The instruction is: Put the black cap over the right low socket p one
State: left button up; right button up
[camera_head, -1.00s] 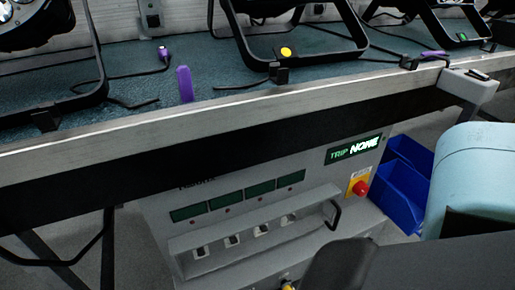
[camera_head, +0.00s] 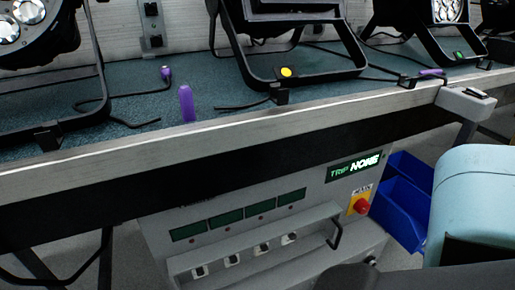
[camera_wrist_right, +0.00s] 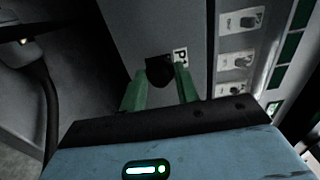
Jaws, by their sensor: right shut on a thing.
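The cap is in front of the grey panel of the power unit, just left of a small white label reading P1 (camera_wrist_right: 181,58). The socket itself is not visible; the cap and fingers may hide it. I cannot tell whether the cap touches the panel. The head view does not show the cap or the right fingertips. My left gripper is in neither view.
The grey power unit (camera_head: 150,237) stands under the bench (camera_head: 130,146), with a lit trip display (camera_head: 353,167) and a red knob (camera_head: 361,206). Blue bins (camera_head: 401,214) are to its right. Stage lights (camera_head: 290,72) and a purple object (camera_head: 187,103) are on the bench.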

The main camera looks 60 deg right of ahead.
jog(key=shift+w+d, duration=0.4)
jog(key=shift+w, duration=0.2)
jog(key=shift+c, duration=0.4)
dwell(0.5)
jog(key=o, duration=1.2)
jog(key=shift+c, duration=0.2)
